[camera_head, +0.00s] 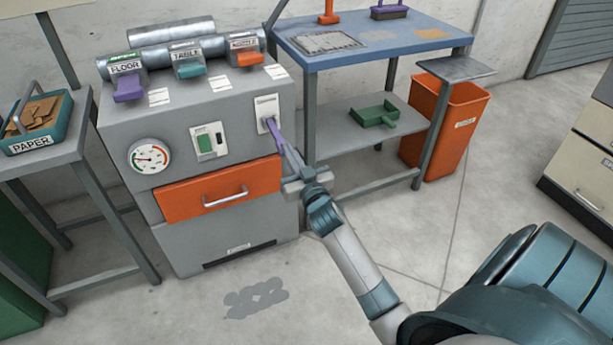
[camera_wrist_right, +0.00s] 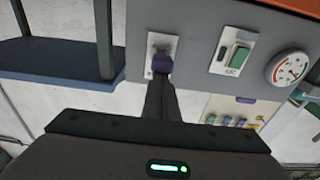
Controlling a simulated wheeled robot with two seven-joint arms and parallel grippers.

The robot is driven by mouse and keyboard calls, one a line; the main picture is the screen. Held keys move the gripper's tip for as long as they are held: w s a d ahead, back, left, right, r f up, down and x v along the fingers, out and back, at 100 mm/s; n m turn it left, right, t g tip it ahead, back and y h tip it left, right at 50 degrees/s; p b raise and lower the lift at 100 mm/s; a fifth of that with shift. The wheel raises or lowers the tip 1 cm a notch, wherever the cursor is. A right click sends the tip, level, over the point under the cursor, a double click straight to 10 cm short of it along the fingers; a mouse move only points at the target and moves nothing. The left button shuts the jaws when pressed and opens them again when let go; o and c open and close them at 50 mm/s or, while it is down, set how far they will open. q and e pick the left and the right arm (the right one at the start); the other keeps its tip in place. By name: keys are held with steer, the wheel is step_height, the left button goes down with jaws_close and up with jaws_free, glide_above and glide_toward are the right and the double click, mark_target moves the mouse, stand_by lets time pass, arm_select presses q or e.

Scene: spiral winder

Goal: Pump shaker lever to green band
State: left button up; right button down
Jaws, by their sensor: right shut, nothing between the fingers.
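A grey machine (camera_head: 215,105) stands at the left of centre. Its shaker lever (camera_head: 272,128) is purple and sticks out of a white plate at the front's upper right; its purple end also shows in the right wrist view (camera_wrist_right: 162,62). My right gripper (camera_head: 284,148) is shut and empty, its fingertips at the lever's end; in the right wrist view the fingers (camera_wrist_right: 160,85) overlap the knob, so I cannot tell whether they touch. A round gauge (camera_head: 150,156) with coloured bands is on the front's left; its exact needle reading is too small to tell. My left gripper is not in view.
A green switch (camera_head: 208,141) sits between gauge and lever. A blue-topped bench (camera_head: 360,50) and orange bin (camera_head: 445,125) stand right. A paper tray (camera_head: 38,122) is left.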

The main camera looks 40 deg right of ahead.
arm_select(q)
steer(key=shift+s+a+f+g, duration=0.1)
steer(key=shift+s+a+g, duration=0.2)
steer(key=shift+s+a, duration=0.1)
arm_select(e)
steer(key=v, duration=1)
steer(key=shift+s, duration=0.1)
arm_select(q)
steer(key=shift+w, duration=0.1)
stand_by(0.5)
